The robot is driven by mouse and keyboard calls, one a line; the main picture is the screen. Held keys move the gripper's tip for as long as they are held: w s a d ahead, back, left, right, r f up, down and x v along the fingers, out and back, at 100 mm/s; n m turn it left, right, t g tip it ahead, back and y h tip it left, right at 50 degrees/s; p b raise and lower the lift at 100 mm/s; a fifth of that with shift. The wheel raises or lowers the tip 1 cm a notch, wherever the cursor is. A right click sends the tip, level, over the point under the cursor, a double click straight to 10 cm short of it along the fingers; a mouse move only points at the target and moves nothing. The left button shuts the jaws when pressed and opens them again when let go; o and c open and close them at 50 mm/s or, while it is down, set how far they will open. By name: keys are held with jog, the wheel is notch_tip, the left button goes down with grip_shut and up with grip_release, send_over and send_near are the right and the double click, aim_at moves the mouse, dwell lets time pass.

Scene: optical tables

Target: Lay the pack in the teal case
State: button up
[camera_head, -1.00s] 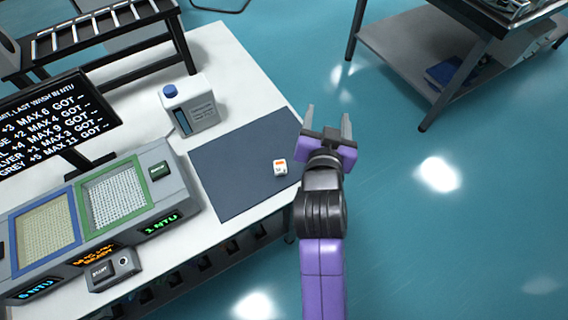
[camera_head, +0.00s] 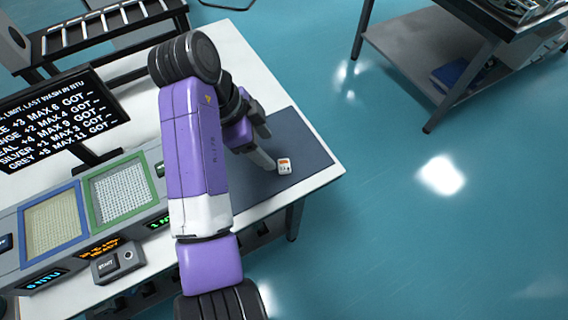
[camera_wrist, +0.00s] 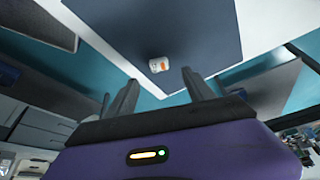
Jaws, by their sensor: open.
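A small white pack with an orange mark (camera_head: 284,166) lies on the dark blue mat (camera_head: 304,150) near the table's right side. It also shows in the wrist view (camera_wrist: 158,65), ahead of and between my finger tips. My gripper (camera_head: 266,146) is over the mat, just left of the pack, with its fingers apart and empty. In the wrist view my gripper's two fingers (camera_wrist: 163,90) stand wide apart. I cannot make out a teal case in these frames.
A screen (camera_head: 72,118) and a grey station with a blue-framed and a green-framed pad (camera_head: 122,187) stand at the left. A black rack (camera_head: 100,35) is at the back. Another table (camera_head: 440,60) stands at the right across open teal floor.

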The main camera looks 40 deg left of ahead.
aim_at(283, 165)
jog(key=shift+p+x, duration=0.85)
jog(key=shift+x, duration=3.05)
jog(key=shift+d, duration=0.1)
grip_shut()
jog(key=shift+r, duration=0.15)
